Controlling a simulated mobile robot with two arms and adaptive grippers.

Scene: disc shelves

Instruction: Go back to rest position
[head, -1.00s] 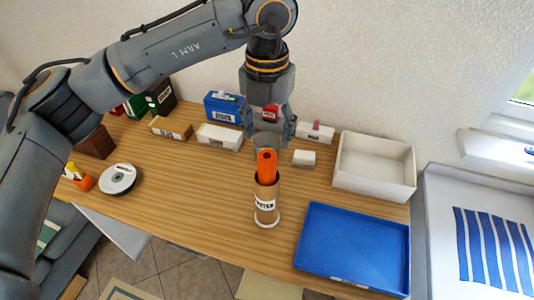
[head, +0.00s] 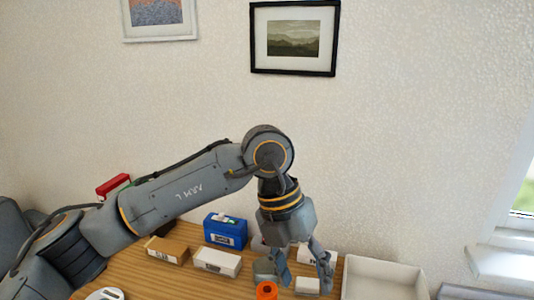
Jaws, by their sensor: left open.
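My left gripper (head: 304,272) hangs fingers down above the wooden table (head: 194,283), its two fingers apart with nothing seen between them. The top of an orange roll (head: 266,290) shows at the bottom edge, just left of and below the gripper; the rest of it is out of frame. My right gripper does not show.
A blue box (head: 225,231), a brown box (head: 167,249) and a white box (head: 217,261) stand left of the gripper. A white open bin (head: 382,280) is to its right. Two framed pictures (head: 293,38) (head: 158,18) hang on the wall. A window ledge (head: 503,262) is at the right.

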